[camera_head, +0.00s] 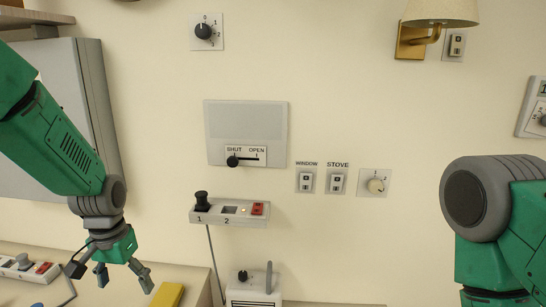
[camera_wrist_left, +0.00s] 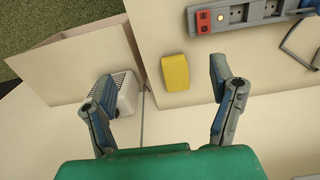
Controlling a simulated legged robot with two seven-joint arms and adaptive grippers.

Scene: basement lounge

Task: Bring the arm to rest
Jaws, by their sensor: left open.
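My left arm (camera_head: 65,145) comes in from the upper left in the head view, green with grey joints, and slopes down to the right. My left gripper (camera_head: 110,276) hangs at its end, in front of the wall and above the counter's edge. Its fingers are spread, with nothing between them. In the left wrist view the gripper (camera_wrist_left: 163,82) shows two fingers wide apart, pointing towards a yellow block (camera_wrist_left: 175,72) that lies beyond them. My right arm (camera_head: 500,215) shows at the right edge as a grey joint and green links; its gripper is outside the picture.
A grey cabinet (camera_head: 85,75) hangs behind my left arm. A power strip (camera_head: 22,267) lies on the counter (camera_head: 185,272). The wall holds a SHUT/OPEN slider (camera_head: 246,157), a socket strip (camera_head: 228,213), switches (camera_head: 336,182), knobs (camera_head: 203,31) and a lamp (camera_head: 440,14). A white device (camera_head: 253,293) stands below.

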